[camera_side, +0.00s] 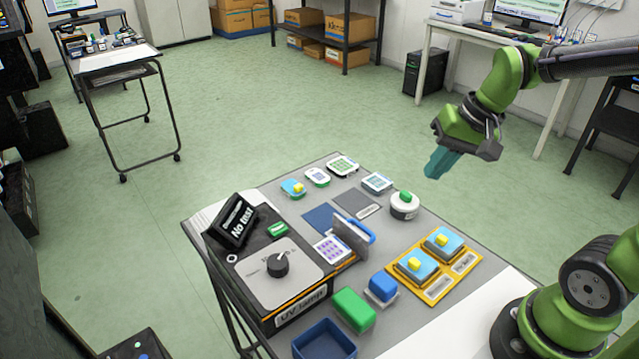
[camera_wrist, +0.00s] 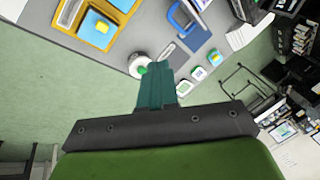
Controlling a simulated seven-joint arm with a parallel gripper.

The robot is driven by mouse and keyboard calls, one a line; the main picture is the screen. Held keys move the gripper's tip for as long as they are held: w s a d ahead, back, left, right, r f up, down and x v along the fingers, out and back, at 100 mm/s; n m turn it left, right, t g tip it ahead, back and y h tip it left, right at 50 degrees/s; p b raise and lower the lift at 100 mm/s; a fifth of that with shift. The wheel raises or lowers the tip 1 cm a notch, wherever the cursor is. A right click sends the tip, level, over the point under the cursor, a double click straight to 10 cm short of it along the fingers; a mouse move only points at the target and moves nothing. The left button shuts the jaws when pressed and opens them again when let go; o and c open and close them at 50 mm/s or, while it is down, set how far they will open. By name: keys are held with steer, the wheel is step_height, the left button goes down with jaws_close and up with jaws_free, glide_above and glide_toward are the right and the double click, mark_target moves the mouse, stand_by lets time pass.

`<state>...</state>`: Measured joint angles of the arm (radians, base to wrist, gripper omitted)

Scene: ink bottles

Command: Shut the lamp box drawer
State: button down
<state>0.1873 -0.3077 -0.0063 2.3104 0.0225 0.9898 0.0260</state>
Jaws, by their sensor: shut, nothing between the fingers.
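The lamp box (camera_side: 278,268) is a dark box with a grey top, a black knob and a "UV lamp" label, on the grey table. Its drawer (camera_side: 350,238) stands out from the box's right side, open, with a grey front panel and a blue handle (camera_side: 359,229). A white card with purple squares (camera_side: 332,249) shows in the drawer. The blue handle also shows at the top of the wrist view (camera_wrist: 187,22). My gripper (camera_side: 432,172) is shut and empty, in the air up and right of the drawer, apart from it. Its teal fingers show in the wrist view (camera_wrist: 157,72).
A white round pot with a green top (camera_side: 404,205) stands between the drawer and my gripper's side. A yellow tray with two blue blocks (camera_side: 432,265), a blue block (camera_side: 382,286) and a green block (camera_side: 354,309) lie nearby.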

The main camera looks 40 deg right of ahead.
steer(key=w+d+f+m+g+y, duration=0.1)
steer(key=w+d+f+m, duration=0.1)
steer(key=w+f, duration=0.1)
steer(key=w+d+f+m+g+y, duration=0.1)
steer(key=w+d+f+m+y, duration=0.1)
steer(key=d+f+m, duration=0.1)
steer(key=w+d+f+m+g+y, duration=0.1)
steer(key=w+d+f+m+g, duration=0.1)
steer(key=w+f+m, duration=0.1)
steer(key=shift+w+d+f, duration=0.35)
steer(key=shift+d, duration=0.05)
steer(key=shift+w+d+f+m+y, duration=0.15)
steer(key=shift+w+f+m+y, duration=0.05)
steer(key=shift+w+m+y, duration=0.35)
steer(key=shift+w+a+r+m+y, duration=0.2)
steer(key=shift+w+r+m+y, duration=0.1)
steer(key=shift+r, duration=0.1)
steer(key=shift+w+a+r+m+y, duration=0.15)
steer(key=shift+w+a+r+m, duration=0.1)
steer(key=shift+r, duration=0.15)
steer(key=x, duration=1)
steer(key=shift+s, duration=0.15)
steer(key=a, duration=0.2)
steer(key=shift+a+f, duration=0.25)
steer(key=shift+a, duration=0.05)
steer(key=shift+a+f, duration=0.15)
steer(key=shift+a, duration=0.5)
steer(key=shift+a, duration=0.1)
